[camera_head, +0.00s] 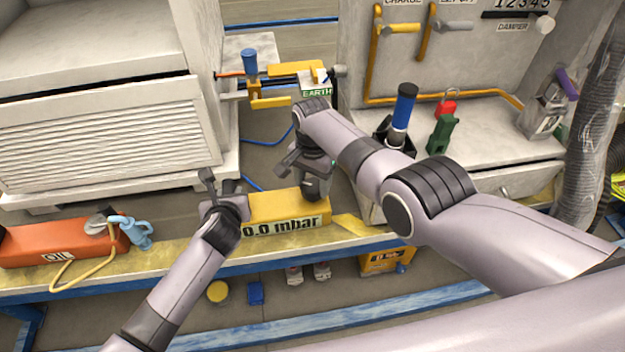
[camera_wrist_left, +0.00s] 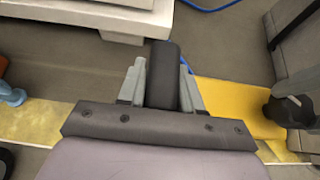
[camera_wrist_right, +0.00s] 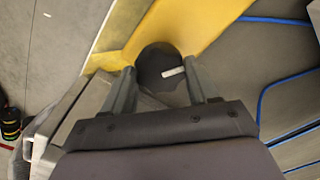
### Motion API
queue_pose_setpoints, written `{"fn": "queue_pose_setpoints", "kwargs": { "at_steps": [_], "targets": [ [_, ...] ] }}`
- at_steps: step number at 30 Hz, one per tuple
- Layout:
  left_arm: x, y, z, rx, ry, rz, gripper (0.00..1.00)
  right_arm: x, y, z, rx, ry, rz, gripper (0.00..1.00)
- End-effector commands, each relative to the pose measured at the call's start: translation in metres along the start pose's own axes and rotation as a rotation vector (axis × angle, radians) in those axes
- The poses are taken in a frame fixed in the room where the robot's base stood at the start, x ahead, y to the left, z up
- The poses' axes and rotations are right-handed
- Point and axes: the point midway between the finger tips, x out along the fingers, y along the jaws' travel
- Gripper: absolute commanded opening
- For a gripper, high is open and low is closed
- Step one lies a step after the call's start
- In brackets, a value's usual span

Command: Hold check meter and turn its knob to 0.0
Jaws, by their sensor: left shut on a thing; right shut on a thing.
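The check meter (camera_head: 290,207) is a yellow box on the bench, its front label reading "0.0 mbar". My left gripper (camera_head: 226,203) is at its left end, shut on a dark upright block, apparently the meter's handle, seen between the fingers in the left wrist view (camera_wrist_left: 163,75). My right gripper (camera_head: 315,178) comes down from above onto the meter's right part. In the right wrist view its fingers stand on both sides of the round black knob (camera_wrist_right: 157,66), which bears a white mark. The fingers partly hide the knob.
A yellow EARTH clamp (camera_head: 290,72) is behind. A blue-handled tool (camera_head: 403,108) and a green object (camera_head: 441,135) stand at the right.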

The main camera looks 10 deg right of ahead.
Motion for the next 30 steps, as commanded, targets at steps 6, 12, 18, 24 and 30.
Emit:
{"fn": "queue_pose_setpoints", "kwargs": {
  "at_steps": [6,12,18,24,30],
  "targets": [
    [0.0,0.0,-0.001,0.0,0.003,0.001,0.1,-0.001,0.0,0.0,-0.001,0.001,0.0,0.28],
    [0.0,0.0,-0.001,0.0,0.003,0.001,0.1,0.0,0.0,0.0,0.0,0.001,0.0,0.84],
    [0.0,0.0,-0.001,0.0,0.003,0.001,0.1,0.0,0.0,0.0,0.001,0.0,0.0,0.84],
    [0.0,0.0,-0.001,0.0,0.003,0.001,0.1,-0.004,-0.001,0.0,0.001,0.001,-0.001,0.84],
    [0.0,0.0,-0.001,0.0,0.003,0.001,0.1,-0.017,-0.001,0.0,0.001,0.001,-0.003,0.84]
  ]
}}
